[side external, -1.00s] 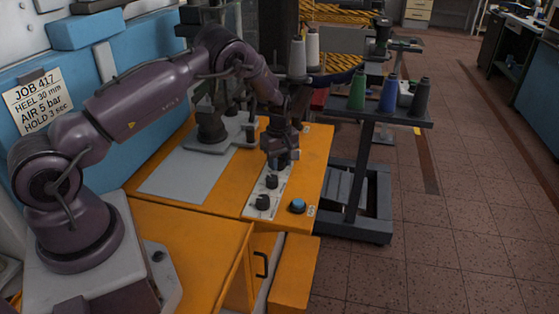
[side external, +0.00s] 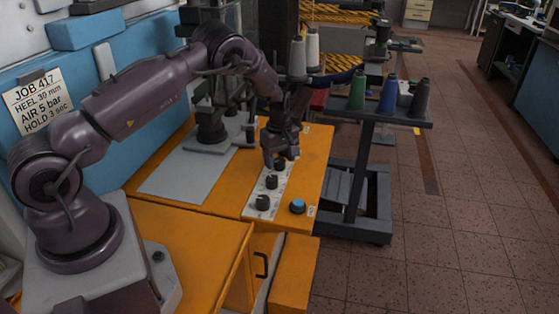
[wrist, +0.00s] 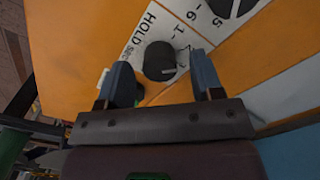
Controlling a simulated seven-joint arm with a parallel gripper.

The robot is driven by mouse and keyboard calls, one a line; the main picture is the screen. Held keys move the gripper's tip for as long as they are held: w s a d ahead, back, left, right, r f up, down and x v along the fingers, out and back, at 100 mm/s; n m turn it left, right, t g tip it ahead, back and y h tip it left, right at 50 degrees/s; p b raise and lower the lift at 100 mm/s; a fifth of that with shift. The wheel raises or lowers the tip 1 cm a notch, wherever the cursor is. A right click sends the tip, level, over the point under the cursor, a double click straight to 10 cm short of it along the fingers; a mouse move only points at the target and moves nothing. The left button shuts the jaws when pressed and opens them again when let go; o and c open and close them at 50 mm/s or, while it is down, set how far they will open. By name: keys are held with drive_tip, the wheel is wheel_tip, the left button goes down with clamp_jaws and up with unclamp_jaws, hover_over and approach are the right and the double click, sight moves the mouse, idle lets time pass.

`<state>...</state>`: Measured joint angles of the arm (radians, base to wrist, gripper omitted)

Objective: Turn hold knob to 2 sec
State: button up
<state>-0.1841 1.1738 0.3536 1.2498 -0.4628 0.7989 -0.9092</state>
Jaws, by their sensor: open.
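The hold knob (wrist: 160,61) is a round black knob on a white panel strip (wrist: 136,37) printed "HOLD SEC", with numbers around it partly hidden. Its setting cannot be read clearly. In the wrist view my gripper (wrist: 163,75) is open, with one finger on each side of the knob and gaps between. In the side view my gripper (side external: 281,160) is over the far end of the panel, and the far knob (side external: 280,165) shows below and between its fingers. I cannot tell how far the fingertips reach down.
Two more black knobs, a middle one (side external: 271,181) and a near one (side external: 262,202), line the strip. A blue button (side external: 298,205) sits on the orange bench (side external: 316,165). A job card (side external: 38,100) reads "HOLD 3 sec". A thread-spool stand (side external: 395,118) is at right.

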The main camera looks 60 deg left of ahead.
sight(279, 160)
wheel_tip(279, 160, up, 12)
idle(0.3)
drive_tip(key=shift+f, duration=0.1)
drive_tip(key=s+d+r+m+t, duration=0.2)
drive_tip(key=s+d+r+m, duration=0.7)
drive_tip(key=s, duration=0.4)
drive_tip(key=s+d+r+m+t, duration=0.3)
drive_tip(key=s+d+r+m, duration=0.6)
drive_tip(key=s+r, duration=0.3)
drive_tip(key=shift+s+d+r+t, duration=0.25)
drive_tip(key=shift+s+d, duration=0.45)
drive_tip(key=shift+s, duration=0.5)
